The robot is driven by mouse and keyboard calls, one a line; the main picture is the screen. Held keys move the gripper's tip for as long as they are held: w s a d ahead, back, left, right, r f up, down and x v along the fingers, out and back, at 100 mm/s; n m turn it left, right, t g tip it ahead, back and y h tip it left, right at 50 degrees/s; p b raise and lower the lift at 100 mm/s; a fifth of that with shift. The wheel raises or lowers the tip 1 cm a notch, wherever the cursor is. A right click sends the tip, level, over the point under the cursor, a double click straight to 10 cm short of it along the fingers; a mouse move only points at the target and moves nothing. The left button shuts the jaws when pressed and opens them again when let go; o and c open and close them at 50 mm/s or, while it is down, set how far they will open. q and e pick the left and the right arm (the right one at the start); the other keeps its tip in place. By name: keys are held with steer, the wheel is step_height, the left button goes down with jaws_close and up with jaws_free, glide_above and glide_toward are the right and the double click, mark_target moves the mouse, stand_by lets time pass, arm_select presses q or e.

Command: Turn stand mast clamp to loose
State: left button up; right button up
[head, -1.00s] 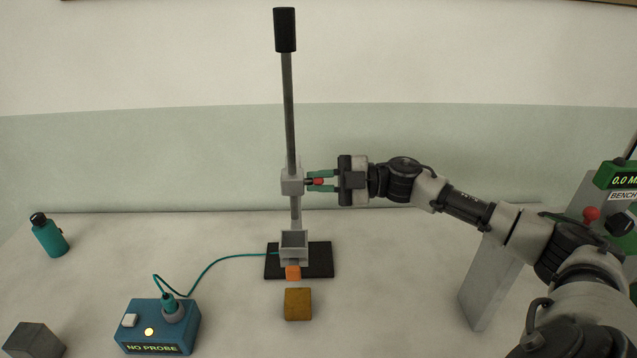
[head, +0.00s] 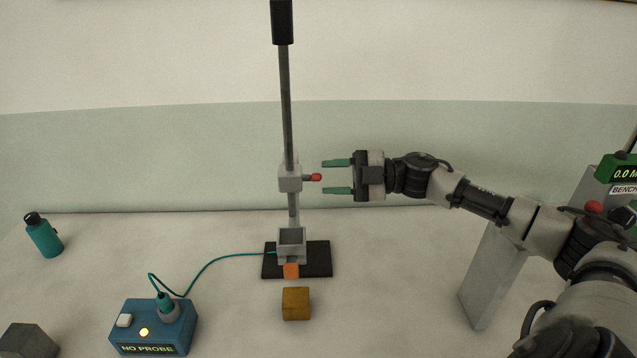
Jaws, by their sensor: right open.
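The stand (head: 287,110) is a tall grey mast with a black top, rising from a black base plate (head: 318,259). A grey mast clamp (head: 290,178) sits on the mast. Its short lever with a red knob (head: 316,177) points to the right. My right gripper (head: 337,176) is open, with green fingers above and below the level of the knob. The fingertips are just right of the knob and apart from it. My left gripper is not in view.
A blue box (head: 155,327) reading "NO PROBE" has a teal cable to the stand. A yellow-brown block (head: 296,303) lies in front of the base. A teal bottle (head: 44,236) and a grey block (head: 28,340) are at left. A grey panel (head: 492,282) stands at right.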

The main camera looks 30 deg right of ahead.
steer(key=b+v, duration=0.1)
steer(key=v, duration=0.3)
steer(key=shift+d, duration=0.1)
steer(key=shift+s, duration=0.1)
stand_by(0.5)
